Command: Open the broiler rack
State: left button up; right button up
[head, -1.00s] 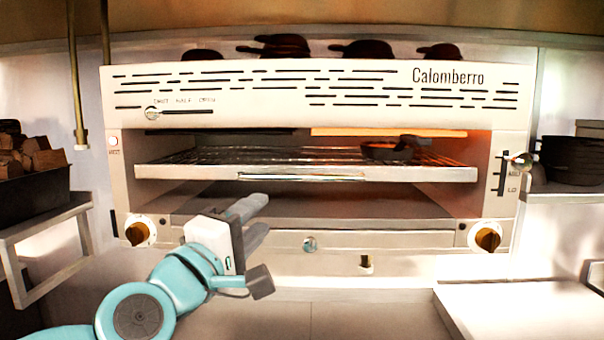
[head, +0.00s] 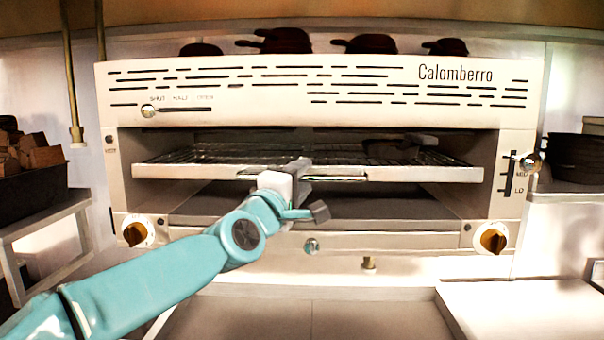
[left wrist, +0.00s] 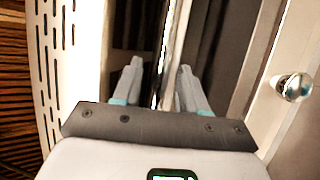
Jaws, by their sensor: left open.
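The broiler rack (head: 215,170) is a wire grill with a pale front bar, inside the open mouth of the steel Calomberro broiler (head: 300,85). A rail handle (head: 348,178) runs along the middle of that bar, partly hidden by my gripper. My left gripper (head: 306,168) is open at the handle. In the left wrist view, its two fingers (left wrist: 160,72) stand apart, with a thin bright edge running between them; I cannot tell whether they touch it. A dark pan (head: 400,148) sits on the rack at the right. My right gripper is not in view.
A lever with a round knob (head: 530,163) sticks out at the broiler's right side. Brown dials (head: 493,240) and a small drawer knob (head: 311,245) are below the rack. A shelf with wood blocks (head: 40,157) stands at the left. The counter in front is clear.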

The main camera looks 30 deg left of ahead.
pick_arm(q)
jog(key=shift+w+a, duration=0.1)
jog(key=shift+w, duration=0.6)
jog(key=shift+s+r, duration=0.15)
jog(key=shift+s, duration=0.25)
jog(key=shift+w, duration=0.2)
grip_shut()
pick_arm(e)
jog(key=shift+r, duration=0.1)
